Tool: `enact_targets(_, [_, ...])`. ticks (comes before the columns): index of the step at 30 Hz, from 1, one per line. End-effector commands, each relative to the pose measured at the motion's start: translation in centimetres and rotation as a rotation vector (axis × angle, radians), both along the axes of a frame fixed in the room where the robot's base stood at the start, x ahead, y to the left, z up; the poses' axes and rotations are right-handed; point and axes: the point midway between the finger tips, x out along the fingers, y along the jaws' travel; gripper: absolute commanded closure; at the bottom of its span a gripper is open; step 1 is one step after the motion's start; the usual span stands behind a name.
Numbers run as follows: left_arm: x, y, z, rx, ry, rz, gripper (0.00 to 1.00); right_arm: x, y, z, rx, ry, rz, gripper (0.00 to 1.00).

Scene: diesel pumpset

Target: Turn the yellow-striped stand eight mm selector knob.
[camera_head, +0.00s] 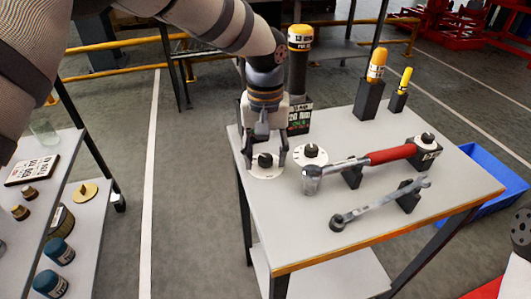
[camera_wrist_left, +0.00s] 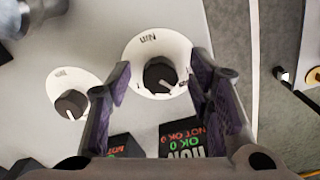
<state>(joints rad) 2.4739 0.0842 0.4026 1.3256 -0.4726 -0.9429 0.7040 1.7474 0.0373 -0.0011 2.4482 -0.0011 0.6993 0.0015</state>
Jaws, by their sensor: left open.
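My left gripper (camera_head: 264,156) is open above the left end of the grey table, its fingers on either side of a black selector knob (camera_head: 265,159) on a white dial. In the left wrist view this knob (camera_wrist_left: 159,75) sits between the open fingers, with a white pointer line toward the lower right. I cannot tell whether the fingers touch it. A second black knob (camera_head: 311,151) on a white dial is just to the right. Small stands with printed labels (camera_wrist_left: 182,138) are close by. I cannot read which knob is eight mm, and no yellow stripe shows clearly.
A torque wrench with a red handle (camera_head: 390,154) and a spanner (camera_head: 382,204) lie on supports to the right. Yellow-topped gauges (camera_head: 376,66) stand in black holders at the back. A blue bin (camera_head: 485,180) is beyond the table. A shelf cart (camera_head: 50,215) stands left.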

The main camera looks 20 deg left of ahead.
Motion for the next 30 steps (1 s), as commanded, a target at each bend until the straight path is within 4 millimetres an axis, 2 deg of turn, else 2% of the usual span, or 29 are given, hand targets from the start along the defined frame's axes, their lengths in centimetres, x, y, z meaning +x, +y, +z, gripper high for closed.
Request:
enact_targets(3, [0.0, 0.0, 0.1, 0.0, 0.0, 0.0, 0.55, 0.0, 0.0, 0.0, 0.0, -0.001, 0.0, 0.6])
enact_targets(9, [0.0, 0.0, 0.1, 0.0, 0.0, 0.0, 1.0, 0.0, 0.0, 0.0, 0.0, 0.0, 0.0, 0.6])
enact_targets(20, [0.0, 0.0, 0.2, 0.001, -0.002, -0.05, 1.0, 0.3, 0.0, 0.3, 0.0, -0.009, 0.0, 0.6])
enact_targets(30, [0.0, 0.1, 0.3, 0.001, -0.003, -0.281, 1.0, 1.0, 0.0, 1.1, 0.001, -0.035, 0.0, 0.6])
